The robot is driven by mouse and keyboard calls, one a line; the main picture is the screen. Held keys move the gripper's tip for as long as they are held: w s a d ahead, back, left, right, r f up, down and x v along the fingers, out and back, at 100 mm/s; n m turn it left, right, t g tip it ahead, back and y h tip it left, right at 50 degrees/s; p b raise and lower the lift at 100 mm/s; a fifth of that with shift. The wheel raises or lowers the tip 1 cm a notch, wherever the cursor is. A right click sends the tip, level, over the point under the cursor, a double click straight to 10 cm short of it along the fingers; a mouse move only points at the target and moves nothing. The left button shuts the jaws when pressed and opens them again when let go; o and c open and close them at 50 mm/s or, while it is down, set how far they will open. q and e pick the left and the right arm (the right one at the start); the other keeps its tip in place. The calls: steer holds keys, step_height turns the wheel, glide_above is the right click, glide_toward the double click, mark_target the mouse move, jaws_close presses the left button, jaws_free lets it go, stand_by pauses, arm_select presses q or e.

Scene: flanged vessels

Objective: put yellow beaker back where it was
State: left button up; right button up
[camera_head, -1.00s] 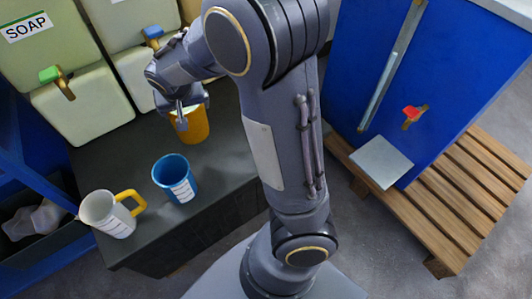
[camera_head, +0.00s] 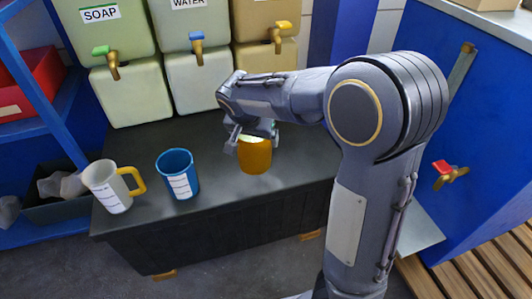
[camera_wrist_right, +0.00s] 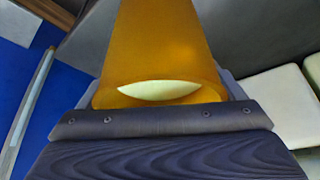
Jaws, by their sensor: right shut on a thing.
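The yellow beaker (camera_head: 254,157) is upright over the dark bench top, to the right of the blue beaker (camera_head: 178,177). My right gripper (camera_head: 253,137) is shut on it near its rim. I cannot tell whether its base touches the bench. In the right wrist view the yellow beaker (camera_wrist_right: 165,45) stands out beyond the gripper (camera_wrist_right: 162,108), with a pale patch showing at its near end. My left gripper is not in view.
A white mug with a yellow handle (camera_head: 107,187) stands left of the blue beaker on the bench (camera_head: 215,215). Soap (camera_head: 128,92) and water (camera_head: 197,78) containers with taps line the back, beside a third tan one (camera_head: 268,70). A blue cabinet (camera_head: 475,125) with a red tap stands right.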

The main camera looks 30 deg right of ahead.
steer(key=d+b+x, duration=0.1)
steer(key=b+x, duration=0.2)
steer(key=x, duration=0.8)
steer(key=shift+w+d+r, duration=0.3)
steer(key=shift+w+d, duration=0.05)
steer(key=shift+w, duration=0.05)
steer(key=shift+f+b, duration=0.2)
steer(key=shift+b, duration=0.1)
steer(key=o, duration=1.5)
steer(key=shift+s, duration=0.1)
steer(key=shift+o, duration=0.2)
